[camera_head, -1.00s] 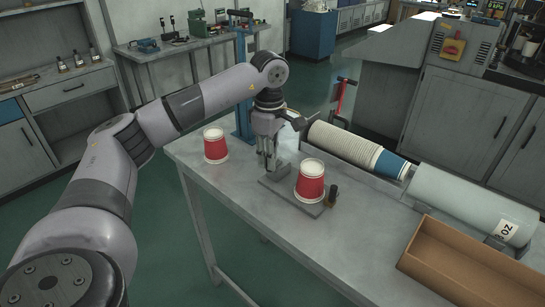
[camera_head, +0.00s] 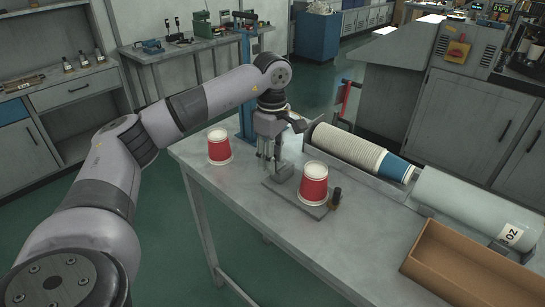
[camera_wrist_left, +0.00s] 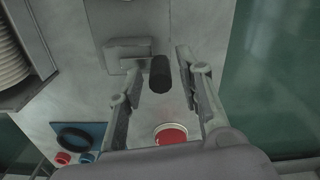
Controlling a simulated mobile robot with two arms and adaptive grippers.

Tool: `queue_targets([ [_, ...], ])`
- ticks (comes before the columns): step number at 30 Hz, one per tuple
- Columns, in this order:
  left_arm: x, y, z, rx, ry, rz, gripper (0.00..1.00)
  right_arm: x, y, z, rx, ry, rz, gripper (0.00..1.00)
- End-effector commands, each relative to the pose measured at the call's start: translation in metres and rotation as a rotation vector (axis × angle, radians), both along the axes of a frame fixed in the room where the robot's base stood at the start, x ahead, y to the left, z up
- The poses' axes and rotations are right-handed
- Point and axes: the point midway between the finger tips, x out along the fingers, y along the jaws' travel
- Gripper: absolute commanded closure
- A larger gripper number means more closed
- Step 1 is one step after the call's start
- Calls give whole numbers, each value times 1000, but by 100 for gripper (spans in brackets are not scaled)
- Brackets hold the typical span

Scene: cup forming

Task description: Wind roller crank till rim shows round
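A red-and-white paper cup (camera_head: 314,184) stands upside down on a grey fixture plate (camera_head: 311,208). A low grey block at the plate's left end also shows in the wrist view (camera_wrist_left: 127,54). A black cylindrical knob (camera_wrist_left: 160,74), which looks like a crank handle, is beside that block. My left gripper (camera_head: 272,158) is just above the block. In the wrist view its fingers are apart, one on each side of the knob, with gaps visible; I cannot tell the height difference. The cup's far rim is hidden. My right gripper is not in view.
A second red cup (camera_head: 219,147) stands left of my gripper. A stack of white cups (camera_head: 348,147), a grey cylinder (camera_head: 470,208) and a brown open tray (camera_head: 470,265) line the right. A small black post (camera_head: 336,195) stands by the plate. The table front is clear.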

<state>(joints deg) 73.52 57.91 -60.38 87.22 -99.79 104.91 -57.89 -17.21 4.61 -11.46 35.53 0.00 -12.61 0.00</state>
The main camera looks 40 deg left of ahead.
Motion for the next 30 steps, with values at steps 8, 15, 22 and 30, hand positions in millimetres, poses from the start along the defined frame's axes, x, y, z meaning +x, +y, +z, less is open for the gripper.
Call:
queue_targets([
  [8,0,-1,0,-1,0,-1,62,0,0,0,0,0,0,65],
  [15,1,-1,21,-2,-4,-1,62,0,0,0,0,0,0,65],
  [22,1,-1,74,-2,-6,-1,62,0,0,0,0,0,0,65],
  [30,0,0,111,0,-3,-1,62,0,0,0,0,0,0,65],
])
